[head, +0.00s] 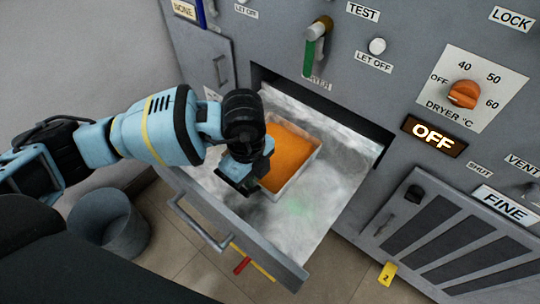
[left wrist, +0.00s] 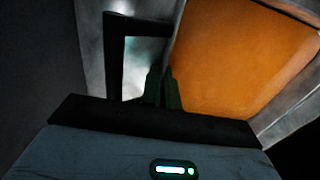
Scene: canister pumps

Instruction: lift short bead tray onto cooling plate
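A pale, shallow bead tray (head: 305,165) filled with orange beads stands in the open drawer (head: 335,195). In the left wrist view the orange beads (left wrist: 235,55) fill the right side. My left gripper (head: 238,178) is at the tray's near left side. In the left wrist view its dark fingers (left wrist: 162,92) are close together at the tray's wall and look shut on it; the exact contact is hard to see. I cannot make out a cooling plate. My right gripper is not in view.
The grey machine front (head: 400,75) rises behind the drawer, with a dryer knob (head: 463,94) and a lit OFF sign (head: 434,136). A green-handled lever (head: 315,47) hangs above the drawer. A grey bin (head: 108,222) stands on the floor at left. The drawer's right part is clear.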

